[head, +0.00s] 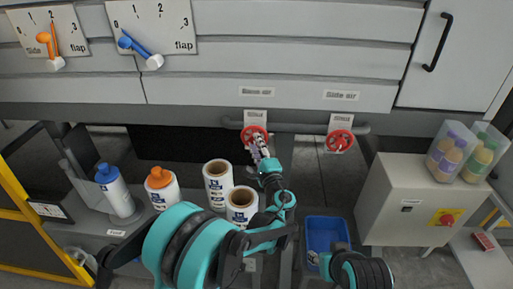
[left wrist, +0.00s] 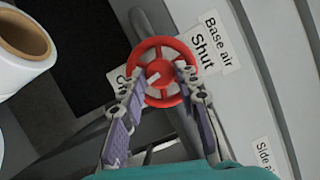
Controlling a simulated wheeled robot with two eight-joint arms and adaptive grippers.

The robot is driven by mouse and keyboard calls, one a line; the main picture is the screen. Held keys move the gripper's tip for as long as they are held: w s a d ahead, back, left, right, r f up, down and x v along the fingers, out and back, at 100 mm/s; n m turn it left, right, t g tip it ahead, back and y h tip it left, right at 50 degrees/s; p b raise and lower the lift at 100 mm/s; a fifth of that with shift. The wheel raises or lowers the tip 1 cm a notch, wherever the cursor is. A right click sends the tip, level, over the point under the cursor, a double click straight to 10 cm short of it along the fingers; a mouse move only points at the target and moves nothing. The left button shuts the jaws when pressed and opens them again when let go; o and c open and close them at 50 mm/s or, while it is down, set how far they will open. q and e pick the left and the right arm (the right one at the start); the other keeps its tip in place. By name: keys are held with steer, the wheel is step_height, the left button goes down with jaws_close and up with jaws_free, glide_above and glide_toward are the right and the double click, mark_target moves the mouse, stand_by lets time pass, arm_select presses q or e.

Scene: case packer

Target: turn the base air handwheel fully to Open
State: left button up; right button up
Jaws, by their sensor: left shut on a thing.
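The base air handwheel (head: 254,131) is a red spoked wheel on a grey pipe under the left "Base air" label. In the left wrist view the wheel (left wrist: 161,45) faces me, with a white mark near its hub. A plate reading "Shut" (left wrist: 202,52) is at its upper right; a partly hidden plate beginning with "O" (left wrist: 121,82) is at its left. My left gripper (head: 261,151) is at the wheel, its fingers on either side of the lower rim, shut on it. My right gripper is not in view.
A similar red side air handwheel (head: 340,141) is to the right on the same pipe. Bottles (head: 115,190) and white rolls (head: 218,182) stand on the shelf below left. A blue bin (head: 327,238) and a grey cabinet (head: 395,205) are at the lower right.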

arm_select(q)
steer(key=shift+f+m+t, duration=0.15)
steer(key=shift+m+t, duration=0.15)
steer(key=shift+m, duration=0.7)
steer(key=o, duration=1.2)
steer(key=shift+c, duration=0.2)
steer(key=v, duration=1.2)
steer(key=shift+a, duration=0.2)
